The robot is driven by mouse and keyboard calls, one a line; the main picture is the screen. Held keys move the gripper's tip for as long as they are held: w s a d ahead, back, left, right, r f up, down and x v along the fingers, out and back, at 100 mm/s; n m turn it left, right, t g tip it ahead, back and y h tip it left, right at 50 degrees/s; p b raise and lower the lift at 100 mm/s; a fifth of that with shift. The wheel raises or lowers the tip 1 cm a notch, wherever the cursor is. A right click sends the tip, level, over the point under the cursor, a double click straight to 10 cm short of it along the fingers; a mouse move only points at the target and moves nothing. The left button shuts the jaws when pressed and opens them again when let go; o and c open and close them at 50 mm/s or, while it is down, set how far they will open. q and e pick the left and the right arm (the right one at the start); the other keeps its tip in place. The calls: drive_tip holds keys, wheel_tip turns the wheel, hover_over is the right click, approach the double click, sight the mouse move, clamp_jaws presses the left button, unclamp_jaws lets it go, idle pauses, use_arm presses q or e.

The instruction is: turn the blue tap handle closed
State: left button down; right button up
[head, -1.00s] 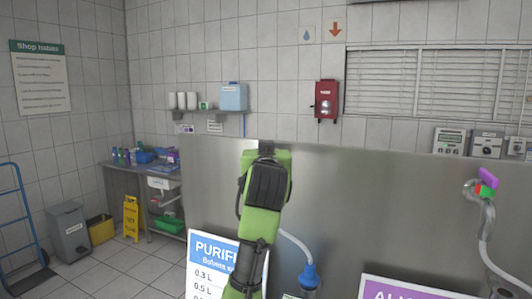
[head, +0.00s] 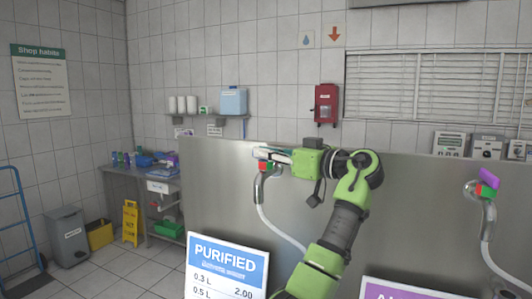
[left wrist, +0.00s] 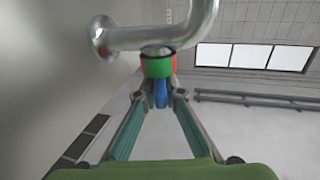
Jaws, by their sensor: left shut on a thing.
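The left steel tap (head: 259,188) stands out from the metal panel, with a red and green collar (head: 264,166) near its top. My left gripper (head: 272,154) reaches in from the right, level, at the top of this tap. In the left wrist view the blue handle (left wrist: 161,96) sits between the fingertips, just past the green and red collar (left wrist: 157,66) and the bent steel pipe (left wrist: 150,38). The fingers (left wrist: 161,84) are closed on the blue handle. In the head view the fingers mostly hide the handle. My right gripper is out of view.
A second tap (head: 487,205) with a purple handle (head: 489,178) stands at the right. A PURIFIED price sign (head: 228,262) and a purple sign (head: 400,289) are lower in front. The steel panel (head: 400,215) is bare between the taps.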

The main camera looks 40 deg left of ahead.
use_arm(q)
drive_tip(key=shift+r+n+g+h+p, duration=0.15)
drive_tip(key=shift+n+g+h+p, duration=0.2)
drive_tip(key=shift+n+g, duration=1.05)
drive_tip(key=shift+g, duration=1)
drive_tip(key=c, duration=2.1)
unclamp_jaws()
drive_tip(key=shift+s, duration=0.1)
drive_tip(key=shift+c, duration=0.2)
drive_tip(key=shift+d, duration=0.1)
drive_tip(key=v, duration=0.7)
drive_tip(key=shift+d, duration=0.2)
